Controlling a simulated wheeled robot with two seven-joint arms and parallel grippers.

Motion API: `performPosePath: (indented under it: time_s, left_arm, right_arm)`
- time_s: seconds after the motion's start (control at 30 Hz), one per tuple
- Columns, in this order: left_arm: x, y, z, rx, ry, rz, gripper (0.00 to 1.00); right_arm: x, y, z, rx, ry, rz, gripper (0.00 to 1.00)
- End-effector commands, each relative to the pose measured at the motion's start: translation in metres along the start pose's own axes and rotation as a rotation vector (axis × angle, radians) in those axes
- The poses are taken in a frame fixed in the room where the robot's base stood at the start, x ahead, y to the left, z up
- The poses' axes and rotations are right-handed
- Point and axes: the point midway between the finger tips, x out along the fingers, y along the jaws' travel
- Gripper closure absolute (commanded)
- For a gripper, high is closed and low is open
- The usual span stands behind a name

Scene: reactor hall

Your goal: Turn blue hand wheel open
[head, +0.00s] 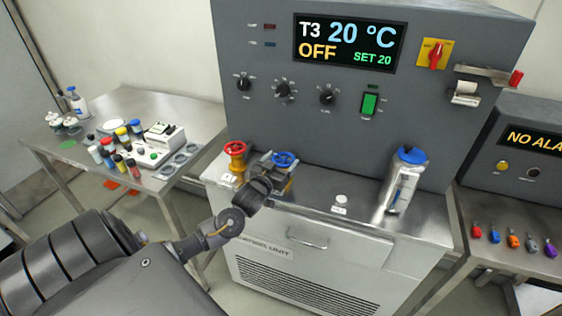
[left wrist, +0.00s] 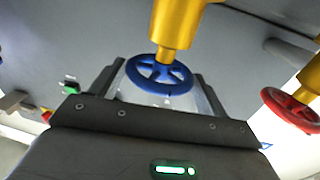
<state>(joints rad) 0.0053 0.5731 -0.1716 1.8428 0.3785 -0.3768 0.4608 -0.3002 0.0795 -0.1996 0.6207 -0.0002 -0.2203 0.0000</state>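The blue hand wheel (head: 285,158) sits on top of the cooling unit's steel ledge, right of a red hand wheel (head: 235,148) on a yellow valve body. My left gripper (head: 273,172) is right at the blue wheel and hides part of its valve. In the left wrist view the blue wheel (left wrist: 160,75) shows in front of a yellow valve body (left wrist: 176,25). My left gripper's fingers (left wrist: 160,88) stand apart, one on each side of the wheel. I cannot tell whether they touch its rim. My right gripper is in neither view.
The red wheel is close by, also in the left wrist view (left wrist: 290,110). A steel flask with a blue cap (head: 403,180) stands right on the ledge. A side table (head: 120,110) on the left holds vials and a small device. The panel above reads OFF.

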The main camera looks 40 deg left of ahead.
Motion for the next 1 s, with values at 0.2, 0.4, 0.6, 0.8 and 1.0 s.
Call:
performPosePath:
  time_s: [0.2, 0.4, 0.6, 0.8, 1.0]
  left_arm:
    - [0.000, 0.000, 0.000, 0.000, 0.000, 0.000, 0.51]
    - [0.000, 0.002, -0.002, -0.008, 0.000, -0.054, 0.51]
    - [0.001, 0.002, -0.002, -0.005, 0.000, -0.132, 0.51]
    - [0.001, 0.002, -0.001, -0.001, 0.001, -0.143, 0.51]
    - [0.001, 0.002, -0.001, 0.000, 0.001, -0.143, 0.20]
  right_arm:
    - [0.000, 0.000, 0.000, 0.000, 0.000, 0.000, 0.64]
    - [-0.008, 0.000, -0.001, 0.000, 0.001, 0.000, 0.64]
    - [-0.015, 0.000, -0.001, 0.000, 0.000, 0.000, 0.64]
    - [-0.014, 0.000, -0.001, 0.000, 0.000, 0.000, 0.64]
    - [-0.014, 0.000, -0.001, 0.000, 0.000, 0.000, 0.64]
